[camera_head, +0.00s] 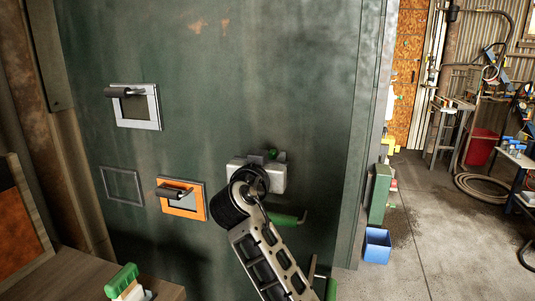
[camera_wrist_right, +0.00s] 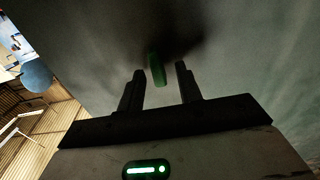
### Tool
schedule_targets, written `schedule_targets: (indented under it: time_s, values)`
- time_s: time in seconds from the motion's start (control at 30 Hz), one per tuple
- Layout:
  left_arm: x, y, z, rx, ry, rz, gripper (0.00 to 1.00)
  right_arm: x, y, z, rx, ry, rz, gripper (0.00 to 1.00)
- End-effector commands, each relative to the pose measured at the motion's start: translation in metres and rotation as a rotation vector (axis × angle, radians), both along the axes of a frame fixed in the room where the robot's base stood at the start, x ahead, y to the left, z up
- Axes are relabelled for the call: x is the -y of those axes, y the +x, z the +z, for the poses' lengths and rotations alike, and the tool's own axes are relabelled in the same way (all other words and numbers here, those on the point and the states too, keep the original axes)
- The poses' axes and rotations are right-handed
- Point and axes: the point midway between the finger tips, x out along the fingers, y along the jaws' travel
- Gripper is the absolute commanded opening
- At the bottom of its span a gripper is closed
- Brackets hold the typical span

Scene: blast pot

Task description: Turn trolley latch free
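My right gripper (camera_head: 269,157) is at the big dark green panel, its pale body facing it. In the right wrist view the right gripper (camera_wrist_right: 159,75) has two dark fingers standing apart. A small green piece (camera_wrist_right: 157,70) shows in the gap between them, nearer the left finger, with no clear contact. This green piece (camera_head: 272,153) also shows just past the fingertips in the head view. I cannot tell for sure whether it is the trolley latch. Another green handle (camera_head: 291,218) sticks out below, partly behind my right arm. My left gripper is not in view.
The panel (camera_head: 230,70) carries a grey-framed latch (camera_head: 150,108) and an orange-framed latch (camera_head: 185,204) at left. A green-handled item (camera_head: 122,281) is at the table's (camera_head: 75,272) edge. A blue bin (camera_head: 377,246) stands on the floor at right, with open floor beyond.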

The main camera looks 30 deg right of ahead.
Motion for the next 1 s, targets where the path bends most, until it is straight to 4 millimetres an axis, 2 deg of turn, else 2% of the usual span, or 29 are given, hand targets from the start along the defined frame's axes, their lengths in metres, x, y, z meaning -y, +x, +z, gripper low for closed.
schedule_targets:
  time_s: [0.27,0.3,0.4,0.43,0.77,1.0]
  values:
    - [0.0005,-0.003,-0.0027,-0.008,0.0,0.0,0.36,0.0018,0.0007,-0.0002,0.0,0.0,0.0,0.35]
    - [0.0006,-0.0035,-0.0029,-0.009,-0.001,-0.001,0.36,0.0017,0.0006,-0.0002,0.0,0.0,0.0,0.32]
    - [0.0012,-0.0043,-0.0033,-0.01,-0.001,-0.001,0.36,0.0017,0.0006,-0.0002,0.0,0.0,0.0,0.04]
    - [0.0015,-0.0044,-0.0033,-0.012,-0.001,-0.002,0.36,0.0016,0.0006,-0.0002,-0.001,0.001,0.0,0.0]
    - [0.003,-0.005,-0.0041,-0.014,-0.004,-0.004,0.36,0.0015,0.0005,-0.0005,-0.017,-0.014,-0.001,0.0]
    - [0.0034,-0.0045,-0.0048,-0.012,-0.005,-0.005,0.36,0.0015,0.0007,-0.001,-0.101,-0.084,-0.001,0.0]
